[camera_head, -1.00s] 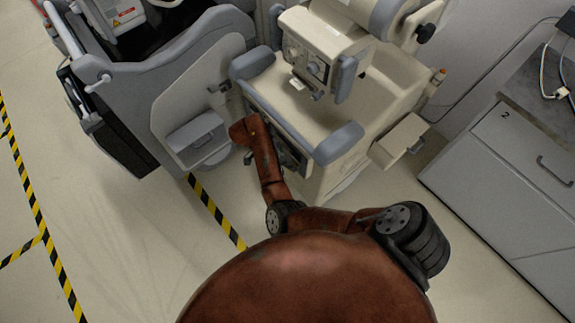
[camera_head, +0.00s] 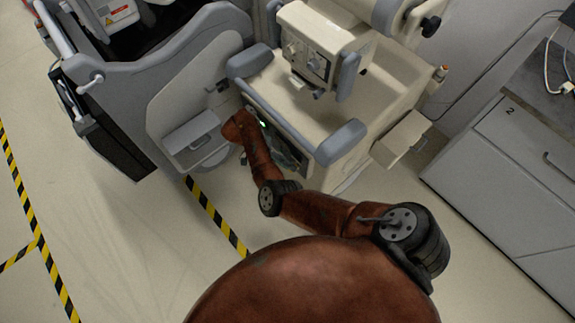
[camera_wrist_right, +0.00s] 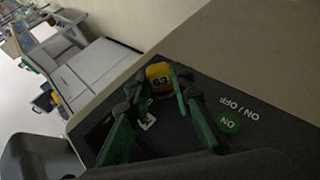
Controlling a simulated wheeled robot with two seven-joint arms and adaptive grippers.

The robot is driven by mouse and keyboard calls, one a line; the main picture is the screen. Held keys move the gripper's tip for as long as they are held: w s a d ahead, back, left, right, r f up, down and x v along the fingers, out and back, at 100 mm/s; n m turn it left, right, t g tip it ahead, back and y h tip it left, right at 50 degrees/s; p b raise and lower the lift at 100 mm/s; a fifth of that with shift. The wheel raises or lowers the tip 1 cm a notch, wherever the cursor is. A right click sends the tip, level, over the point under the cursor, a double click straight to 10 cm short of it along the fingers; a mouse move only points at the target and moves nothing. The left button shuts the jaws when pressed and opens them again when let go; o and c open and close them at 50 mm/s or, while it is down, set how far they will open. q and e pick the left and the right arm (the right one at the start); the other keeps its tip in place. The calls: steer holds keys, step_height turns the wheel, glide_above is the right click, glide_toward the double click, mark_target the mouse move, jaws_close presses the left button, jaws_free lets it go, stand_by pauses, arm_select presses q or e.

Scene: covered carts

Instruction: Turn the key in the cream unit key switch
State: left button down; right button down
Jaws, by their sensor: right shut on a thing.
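The cream unit (camera_head: 385,98) stands at the upper middle of the head view, its dark front panel facing my right arm. In the right wrist view, a yellow key tag marked 63 (camera_wrist_right: 159,76) sits at a dark panel marked ON / OFF (camera_wrist_right: 180,132). My right gripper (camera_wrist_right: 157,86) is shut on this key, one green finger on each side. The key switch itself is mostly hidden behind the tag and fingers. A green ON light (camera_wrist_right: 228,125) shows on the panel to the right. My right wrist covers the gripper in the head view. My left gripper is not in view.
A grey covered cart (camera_head: 180,85) stands close on the left of the cream unit. A grey drawer cabinet (camera_head: 530,150) stands at the right. Black-and-yellow tape (camera_head: 215,215) crosses the floor, which is clear at the lower left.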

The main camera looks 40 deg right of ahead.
arm_select(q)
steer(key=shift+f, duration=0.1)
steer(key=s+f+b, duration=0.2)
steer(key=b, duration=0.1)
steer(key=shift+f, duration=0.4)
arm_select(e)
steer(key=shift+d+f+n+g, duration=0.1)
steer(key=shift+f+n+g, duration=0.2)
steer(key=shift+g, duration=0.8)
